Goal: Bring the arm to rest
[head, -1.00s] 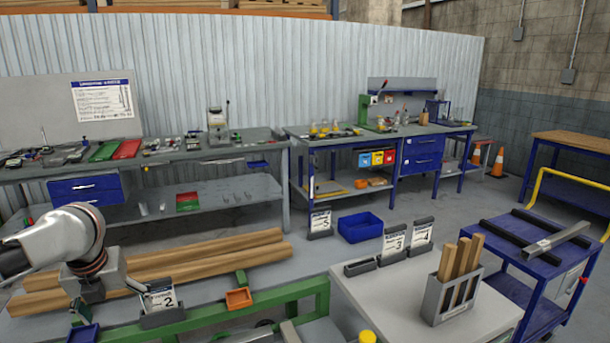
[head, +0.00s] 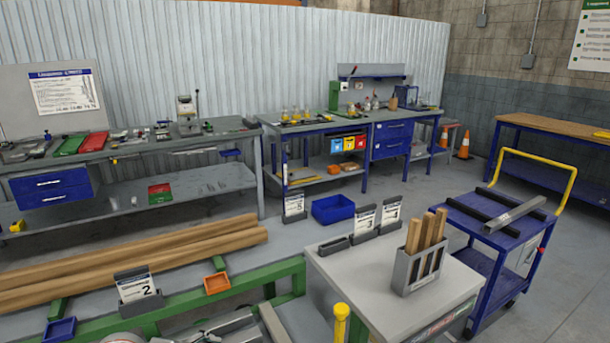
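Neither of my grippers shows in the head view now. A pale rounded shape, cut off by the bottom edge near the middle left, may be part of my own arm, but I cannot tell. The runout table (head: 290,284) has a green frame. Long wooden beams (head: 130,262) lie at its left. A card holder marked 2 (head: 137,287) stands in front of the beams. An orange tray (head: 217,283) and a small blue tray (head: 60,330) sit along the green frame.
A white-topped stand (head: 345,275) holds a grey rack (head: 418,268) with wooden pieces upright. A blue cart (head: 480,212) carries dark bars at the right. A blue bin (head: 333,208) sits behind the stand. A yellow-topped post (head: 341,312) rises in front. Open floor lies at the lower right.

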